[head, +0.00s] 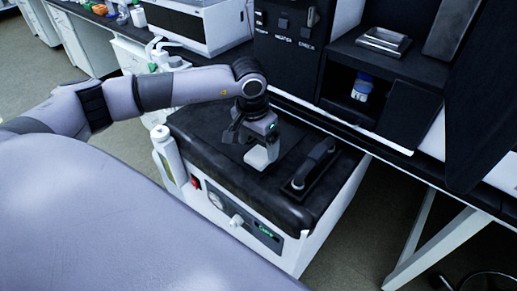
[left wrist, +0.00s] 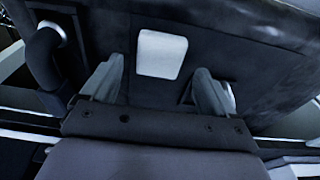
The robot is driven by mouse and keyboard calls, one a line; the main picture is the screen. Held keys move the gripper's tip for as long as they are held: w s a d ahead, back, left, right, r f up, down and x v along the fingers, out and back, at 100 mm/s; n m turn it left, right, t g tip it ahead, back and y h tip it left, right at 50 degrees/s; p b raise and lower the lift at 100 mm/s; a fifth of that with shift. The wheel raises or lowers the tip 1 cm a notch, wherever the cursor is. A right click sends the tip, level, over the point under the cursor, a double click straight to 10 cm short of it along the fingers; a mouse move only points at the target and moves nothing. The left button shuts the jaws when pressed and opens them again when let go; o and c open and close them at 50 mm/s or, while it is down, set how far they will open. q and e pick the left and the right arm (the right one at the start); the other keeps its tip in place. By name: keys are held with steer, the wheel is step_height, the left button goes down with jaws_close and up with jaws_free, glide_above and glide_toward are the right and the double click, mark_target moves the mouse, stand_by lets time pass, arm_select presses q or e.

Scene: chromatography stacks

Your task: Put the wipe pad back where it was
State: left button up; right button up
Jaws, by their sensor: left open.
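The wipe pad appears to be the small white rounded block (left wrist: 161,54) in the left wrist view. It lies on the dark top surface, between and a little beyond my left fingertips. My left gripper (left wrist: 158,88) is open, with a pale finger on each side and clear space between each finger and the pad. In the head view my left gripper (head: 258,152) hangs low over the black top of a white cabinet unit (head: 310,235). I cannot clearly tell the pad from a pale finger there. My right gripper is not in view.
A black handle (head: 313,166) stands on the unit's top beside my gripper. A white bottle (head: 165,150) is at the unit's left side. Behind is a dark instrument stack with a blue-capped bottle (head: 362,88) in an opening. The unit's top is otherwise clear.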

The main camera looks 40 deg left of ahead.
mark_target(255, 159)
arm_select(q)
step_height(255, 159, up, 9)
steer(key=s, duration=0.1)
steer(key=shift+f, duration=0.1)
stand_by(0.5)
